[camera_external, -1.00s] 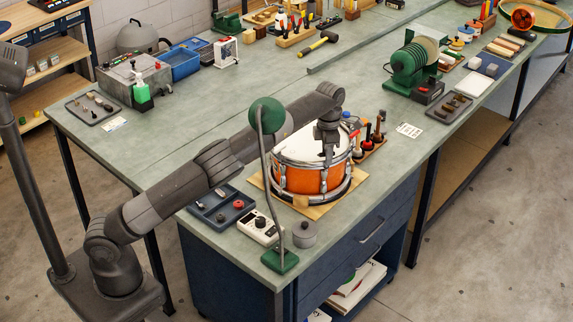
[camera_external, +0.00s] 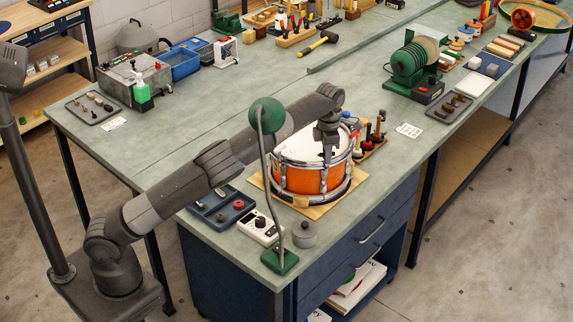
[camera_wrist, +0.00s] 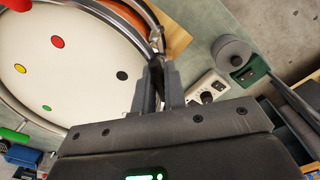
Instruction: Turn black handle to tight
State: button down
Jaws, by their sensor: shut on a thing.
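The orange drum (camera_external: 300,178) stands on a tan board on the bench. Its white head (camera_wrist: 95,80), with red, yellow, green and black dots, fills the left of the wrist view. My gripper (camera_external: 328,150) reaches down at the drum's right side in the outside view. In the wrist view my gripper (camera_wrist: 160,75) is at the metal rim, its fingers close together. A dark piece between them, seemingly the black handle (camera_wrist: 158,86), is mostly hidden by the fingers. I cannot tell its turn angle or any tight marking.
A lamp with a green shade (camera_external: 267,114) rises close in front of the arm. A white dial box (camera_external: 258,228), a grey pot (camera_external: 304,234) and a blue tray (camera_external: 220,205) sit at the near edge. A tool rack (camera_external: 372,146) stands right behind the drum.

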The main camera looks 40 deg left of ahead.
jog(key=shift+m, duration=0.4)
jog(key=m, duration=0.4)
jog(key=shift+m, duration=0.4)
jog(key=m, duration=1.1)
jog(key=shift+m, duration=0.3)
jog(key=m, duration=0.5)
jog(key=shift+m, duration=0.3)
jog(key=m, duration=1.1)
jog(key=shift+m, duration=0.3)
jog(key=m, duration=1)
jog(key=shift+m, duration=0.4)
